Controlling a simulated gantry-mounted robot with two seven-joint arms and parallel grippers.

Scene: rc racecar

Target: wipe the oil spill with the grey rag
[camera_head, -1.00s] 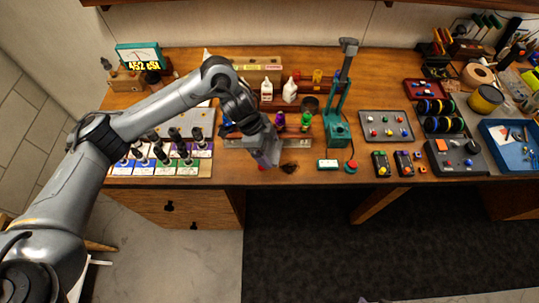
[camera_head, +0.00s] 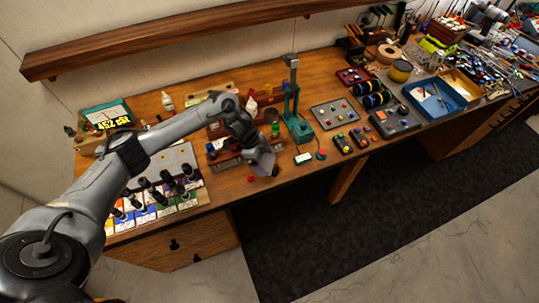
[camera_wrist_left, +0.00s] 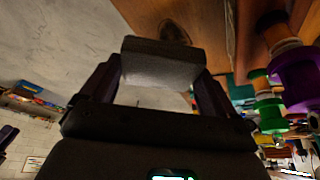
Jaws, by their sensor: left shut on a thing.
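My left gripper (camera_head: 265,164) is over the front edge of the workbench, beside the green press. In the left wrist view it is shut on the grey rag (camera_wrist_left: 162,63), a dark grey block-like piece held between the two fingers. The oil spill (camera_wrist_left: 175,32) is a dark patch on the wood just beyond the rag; the rag covers part of it in this view. I cannot tell whether the rag touches the bench. In the head view the gripper hides most of the spill. My right gripper is not in view.
A green press (camera_head: 292,110) stands right of the gripper, with a small white-topped box (camera_head: 304,158) in front of it. Several dark-handled tools stand on a coloured board (camera_head: 160,200) at left. Spools and bottles are behind the gripper. A small red item (camera_head: 251,179) lies near the edge.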

